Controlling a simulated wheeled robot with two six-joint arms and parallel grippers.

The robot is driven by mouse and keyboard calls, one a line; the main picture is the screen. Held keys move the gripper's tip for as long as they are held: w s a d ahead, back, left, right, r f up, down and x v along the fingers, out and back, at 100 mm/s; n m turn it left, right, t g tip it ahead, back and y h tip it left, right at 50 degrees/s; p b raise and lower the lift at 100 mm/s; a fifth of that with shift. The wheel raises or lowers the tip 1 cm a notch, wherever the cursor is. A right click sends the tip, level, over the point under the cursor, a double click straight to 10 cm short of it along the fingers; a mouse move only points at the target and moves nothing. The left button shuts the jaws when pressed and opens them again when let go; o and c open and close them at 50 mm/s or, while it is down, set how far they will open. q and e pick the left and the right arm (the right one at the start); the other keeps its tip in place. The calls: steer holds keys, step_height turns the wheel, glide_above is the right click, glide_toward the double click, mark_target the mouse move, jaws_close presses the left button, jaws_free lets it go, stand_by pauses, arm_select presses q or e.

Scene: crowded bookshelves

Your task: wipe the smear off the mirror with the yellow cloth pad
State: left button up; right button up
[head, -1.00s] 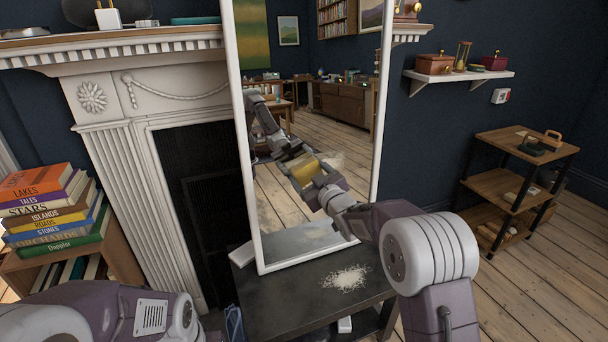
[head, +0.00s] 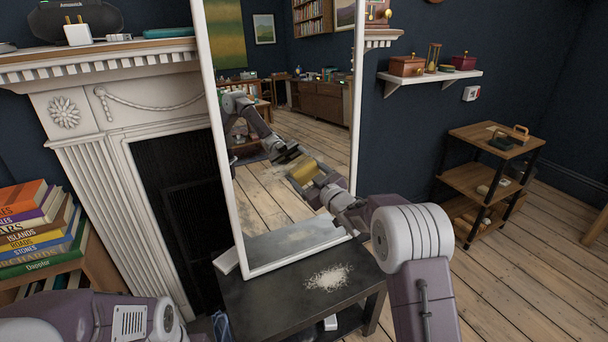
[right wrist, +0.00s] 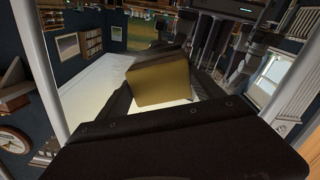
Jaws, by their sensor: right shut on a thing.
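The mirror (head: 268,215) stands in a white frame on a dark table, leaning slightly. My right gripper (head: 316,180) is in front of the glass, right of its middle, shut on the yellow cloth pad (head: 303,171). In the right wrist view the pad (right wrist: 165,82) shows between the dark fingers (right wrist: 165,105), facing the glass. My gripper's reflection shows up-left of the pad. I cannot tell whether the pad touches the glass. I cannot make out a clear smear apart from the reflections. Only links of my left arm show at the lower left; its gripper is out of view.
A white fireplace (head: 90,160) is at left, with stacked books (head: 40,230). A wall shelf (head: 440,78) and a wooden rack (head: 500,145) stand right. Floor at right is open.

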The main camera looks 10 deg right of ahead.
mark_target(318, 172)
steer(key=shift+w+d+r+p, duration=0.15)
steer(key=shift+d+p, duration=0.2)
steer(key=shift+d, duration=0.15)
steer(key=shift+w+d+p, duration=0.3)
steer(key=shift+d+p, duration=0.25)
steer(key=shift+d, duration=0.4)
steer(key=shift+w+d+f, duration=0.1)
steer(key=shift+d+f, duration=0.1)
steer(key=shift+d, duration=0.15)
steer(key=shift+w+d+r+p, duration=0.15)
steer(key=shift+d+r+p, duration=0.05)
steer(key=shift+d+p, duration=0.35)
steer(key=shift+w+d+f+p, duration=0.1)
steer(key=shift+w+d+p, duration=0.1)
steer(key=shift+d+p, duration=0.25)
steer(key=shift+w+d+f+p, duration=0.1)
steer(key=shift+w+d+p, duration=0.1)
steer(key=shift+d, duration=0.45)
